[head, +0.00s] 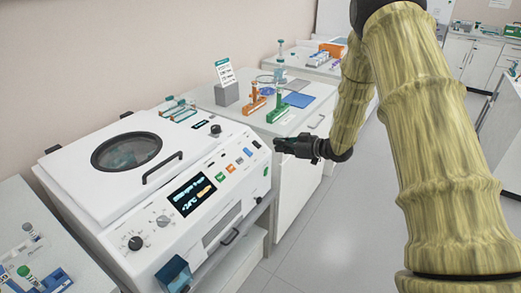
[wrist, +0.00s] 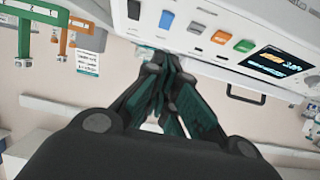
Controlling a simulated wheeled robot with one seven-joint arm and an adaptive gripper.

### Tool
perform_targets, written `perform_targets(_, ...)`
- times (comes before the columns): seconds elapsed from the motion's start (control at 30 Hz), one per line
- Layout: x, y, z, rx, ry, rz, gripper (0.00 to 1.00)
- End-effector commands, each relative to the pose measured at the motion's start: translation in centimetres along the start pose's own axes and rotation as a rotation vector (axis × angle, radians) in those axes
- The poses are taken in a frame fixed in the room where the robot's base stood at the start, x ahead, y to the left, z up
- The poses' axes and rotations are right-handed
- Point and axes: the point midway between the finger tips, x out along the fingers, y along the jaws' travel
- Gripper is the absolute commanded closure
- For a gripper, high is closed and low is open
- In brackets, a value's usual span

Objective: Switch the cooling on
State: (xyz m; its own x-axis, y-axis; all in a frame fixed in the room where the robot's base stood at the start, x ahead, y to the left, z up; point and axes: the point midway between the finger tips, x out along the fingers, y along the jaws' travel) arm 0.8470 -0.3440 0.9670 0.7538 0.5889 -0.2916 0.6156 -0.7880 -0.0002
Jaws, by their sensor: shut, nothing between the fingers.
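The white centrifuge (head: 190,225) stands on the bench with its round-windowed lid (head: 125,150) down. Its sloped front panel has a lit dark display (head: 192,195), two knobs, and a row of coloured buttons. The row has a green button (head: 219,177), an orange button (head: 230,169), a grey one, a blue button (head: 247,152) and a black switch (head: 256,144). Labels are too small to read, so I cannot tell which is cooling. My gripper (head: 279,146) is shut and empty, just right of the panel's right end. In the wrist view its fingertips (wrist: 160,65) lie near the blue button (wrist: 166,19).
Behind the centrifuge, a bench (head: 300,122) holds orange and green tube racks and a grey block with a sign. A tube rack (head: 45,280) is at lower left. The floor (head: 310,240) is clear.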

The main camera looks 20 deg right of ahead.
Motion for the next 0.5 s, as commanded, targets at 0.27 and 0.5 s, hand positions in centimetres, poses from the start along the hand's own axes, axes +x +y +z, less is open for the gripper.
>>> perform_targets(0.27, 3.0, -0.1, -0.1, -0.001, -0.002, -0.001, 1.0)
perform_targets(0.5, 7.0, -0.1, -0.1, 0.0, -0.002, -0.001, 1.0)
